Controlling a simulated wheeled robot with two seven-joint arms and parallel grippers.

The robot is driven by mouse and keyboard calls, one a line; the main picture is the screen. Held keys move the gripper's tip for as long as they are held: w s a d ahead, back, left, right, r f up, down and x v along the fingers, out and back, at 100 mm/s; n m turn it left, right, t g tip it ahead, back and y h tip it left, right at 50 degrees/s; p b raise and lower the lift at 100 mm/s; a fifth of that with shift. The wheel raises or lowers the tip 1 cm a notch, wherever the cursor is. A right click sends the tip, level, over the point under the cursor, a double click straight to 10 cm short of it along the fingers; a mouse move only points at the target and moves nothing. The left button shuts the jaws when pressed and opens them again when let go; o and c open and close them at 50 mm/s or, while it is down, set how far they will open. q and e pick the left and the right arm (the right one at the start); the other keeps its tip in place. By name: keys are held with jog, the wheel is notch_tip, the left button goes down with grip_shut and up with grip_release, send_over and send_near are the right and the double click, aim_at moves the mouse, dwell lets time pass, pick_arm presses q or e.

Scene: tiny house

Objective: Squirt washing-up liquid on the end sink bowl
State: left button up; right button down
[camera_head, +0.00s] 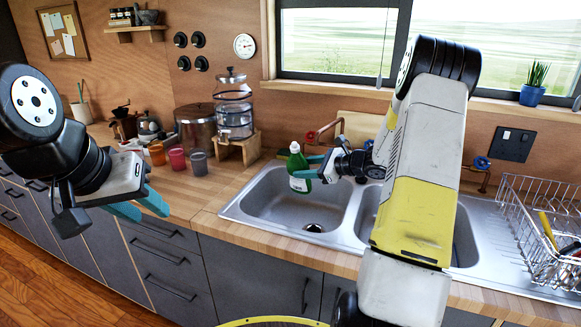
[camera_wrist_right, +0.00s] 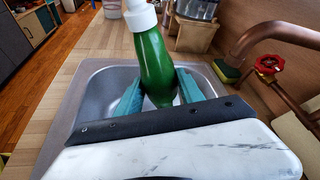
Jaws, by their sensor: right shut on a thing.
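The green washing-up liquid bottle (camera_head: 297,162) has a white cap and stands roughly upright, slightly tilted, in my right gripper (camera_head: 312,174). In the right wrist view the bottle (camera_wrist_right: 155,62) is between the two teal fingers (camera_wrist_right: 160,93), which are shut on it. The bottle is over the end sink bowl (camera_head: 268,207), the left one, which looks empty, with its drain near the front. The bottle's lower end is partly hidden in the wrist view. My left gripper (camera_head: 140,207) is empty at the left, in front of the counter, its teal fingers apart.
My right arm hides much of the second bowl. A copper tap (camera_head: 327,130) stands behind the sink; a red valve (camera_wrist_right: 268,64) shows beside it. A wire dish rack (camera_head: 545,225) is at the right. Several cups (camera_head: 177,159) and a drink dispenser (camera_head: 233,110) stand left of the sink.

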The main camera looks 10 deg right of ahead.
jog(key=w+d+n+t, duration=0.1)
jog(key=n, duration=0.1)
jog(key=w+d+f+n+t, duration=0.1)
jog(key=w+n, duration=0.1)
jog(key=shift+w+d+f+h, duration=0.2)
jog(key=shift+w+h, duration=0.1)
jog(key=n+t, duration=0.1)
jog(key=w+n+t, duration=0.1)
jog(key=shift+d+f+n, duration=0.1)
jog(key=shift+d+n, duration=0.2)
jog(key=shift+d, duration=0.05)
jog(key=n+t+y, duration=0.1)
jog(key=n, duration=0.2)
jog(key=n+t+y, duration=0.1)
jog(key=n, duration=0.2)
jog(key=r+n, duration=0.1)
jog(key=n, duration=0.2)
jog(key=shift+w+d+n+t+y, duration=0.2)
jog(key=shift+w+n+t+y, duration=0.1)
jog(key=shift+t+y, duration=0.1)
